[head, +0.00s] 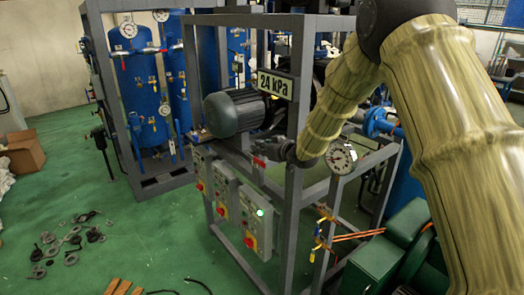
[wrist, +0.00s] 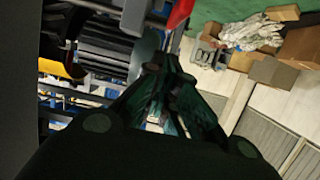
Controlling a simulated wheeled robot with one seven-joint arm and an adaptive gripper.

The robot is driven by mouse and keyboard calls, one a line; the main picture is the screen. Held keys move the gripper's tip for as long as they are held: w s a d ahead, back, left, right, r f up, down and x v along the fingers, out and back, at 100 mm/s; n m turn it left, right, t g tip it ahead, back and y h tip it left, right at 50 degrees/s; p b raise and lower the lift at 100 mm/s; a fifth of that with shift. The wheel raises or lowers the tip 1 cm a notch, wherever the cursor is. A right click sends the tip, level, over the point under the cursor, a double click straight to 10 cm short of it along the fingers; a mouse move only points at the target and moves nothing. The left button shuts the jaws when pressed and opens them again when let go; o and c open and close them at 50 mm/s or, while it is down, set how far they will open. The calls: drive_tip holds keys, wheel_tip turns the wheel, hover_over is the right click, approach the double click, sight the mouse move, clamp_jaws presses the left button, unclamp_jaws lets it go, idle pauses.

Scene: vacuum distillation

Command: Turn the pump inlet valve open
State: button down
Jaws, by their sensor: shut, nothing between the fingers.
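A small red valve handle (head: 258,162) shows in the head view on the frame, below the grey pump motor (head: 233,112). I take it for the pump inlet valve, but its pipe and exact angle are too small to tell. My gripper (head: 277,148) is at the end of my arm, just above and right of the red handle. I cannot tell whether they touch. In the wrist view, the fingers of my gripper (wrist: 168,68) come together with nothing held. A red piece (wrist: 180,13) at the top edge lies just beyond the fingertips, apart from them in the picture.
A "24 kPa" display (head: 274,84) and a pressure gauge (head: 342,157) are near my arm. Control boxes (head: 256,220) with red knobs hang on the grey frame; one has a green light. Blue tanks (head: 147,95) stand behind. The green floor at left holds scattered parts (head: 72,240).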

drive_tip(key=shift+r, duration=0.75)
drive_tip(key=shift+s+d+f, duration=0.2)
drive_tip(key=shift+s, duration=0.05)
drive_tip(key=b+v, duration=0.4)
drive_tip(key=v, duration=0.5)
drive_tip(key=shift+s, duration=0.2)
drive_tip(key=shift+d, duration=0.1)
drive_tip(key=s+d+f+m+g+h, duration=0.1)
drive_tip(key=s+d+f+m, duration=0.1)
drive_tip(key=s+f, duration=0.75)
drive_tip(key=s+d+f+m+g+h+b, duration=0.1)
drive_tip(key=s+d+f+g+h, duration=0.2)
drive_tip(key=f, duration=1.2)
drive_tip(key=s+d+f+m, duration=0.2)
drive_tip(key=s+f, duration=0.5)
drive_tip(key=f, duration=0.6)
drive_tip(key=s+d+f+m+g+h, duration=0.1)
drive_tip(key=s+f, duration=0.4)
drive_tip(key=s, duration=0.7)
drive_tip(key=s+d+f+g+h+b, duration=0.1)
drive_tip(key=s+d+f+g, duration=0.3)
drive_tip(key=s, duration=0.9)
drive_tip(key=s+d+f+m+g+h, duration=0.1)
drive_tip(key=s+d+f+g+h, duration=0.1)
drive_tip(key=s+f, duration=0.6)
drive_tip(key=s+d, duration=0.1)
drive_tip(key=s, duration=0.4)
drive_tip(key=shift+d+m+g+b, duration=0.3)
drive_tip(key=shift+d+b, duration=0.05)
drive_tip(key=shift+b, duration=0.05)
